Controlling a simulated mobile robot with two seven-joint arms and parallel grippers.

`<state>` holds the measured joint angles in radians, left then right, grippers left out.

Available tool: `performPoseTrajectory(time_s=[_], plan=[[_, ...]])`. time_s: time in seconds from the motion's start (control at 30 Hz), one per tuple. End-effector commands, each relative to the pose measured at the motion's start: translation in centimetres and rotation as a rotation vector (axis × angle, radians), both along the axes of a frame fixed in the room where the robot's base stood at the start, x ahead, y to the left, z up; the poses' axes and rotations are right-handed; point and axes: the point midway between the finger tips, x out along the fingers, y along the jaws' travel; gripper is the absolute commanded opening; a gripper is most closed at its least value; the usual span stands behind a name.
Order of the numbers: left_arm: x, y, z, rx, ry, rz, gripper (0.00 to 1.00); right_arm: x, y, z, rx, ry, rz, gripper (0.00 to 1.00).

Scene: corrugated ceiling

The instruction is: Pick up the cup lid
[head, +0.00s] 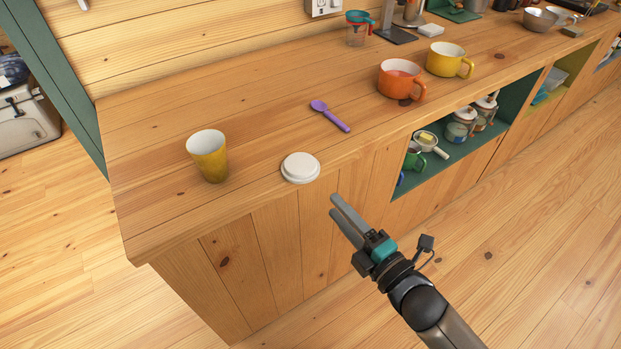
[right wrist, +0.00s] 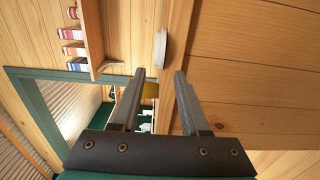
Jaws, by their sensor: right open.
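The white round cup lid (head: 300,167) lies flat near the front edge of the wooden counter. It also shows edge-on in the right wrist view (right wrist: 161,48), ahead of the fingertips. A yellow cup (head: 208,156) stands upright to the left of the lid. My right gripper (head: 338,207) is in front of the counter, to the right of the lid and apart from it. In the right wrist view its two fingers (right wrist: 160,74) are spread with nothing between them. My left gripper is not in view.
A purple spoon (head: 329,115) lies behind the lid. An orange mug (head: 400,82) and a yellow mug (head: 446,60) stand further right on the counter (head: 160,115). An open shelf (head: 450,145) below holds jars and a green mug. The counter around the lid is clear.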

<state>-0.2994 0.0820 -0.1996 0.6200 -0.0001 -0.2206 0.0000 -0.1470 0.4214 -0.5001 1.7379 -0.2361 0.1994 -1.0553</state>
Motion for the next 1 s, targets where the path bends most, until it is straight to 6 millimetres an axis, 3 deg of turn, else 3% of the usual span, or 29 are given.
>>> performPoseTrajectory(time_s=[0.13,0.6,1.0], plan=[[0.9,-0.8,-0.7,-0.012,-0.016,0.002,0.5,1.4,1.0,-0.1,0.001,0.0,0.0,0.45],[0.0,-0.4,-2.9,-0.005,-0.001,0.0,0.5,6.6,4.8,-0.2,0.001,0.005,-0.002,0.45],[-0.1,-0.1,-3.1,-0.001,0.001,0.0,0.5,7.6,5.5,-0.2,0.002,0.006,-0.003,0.45]])
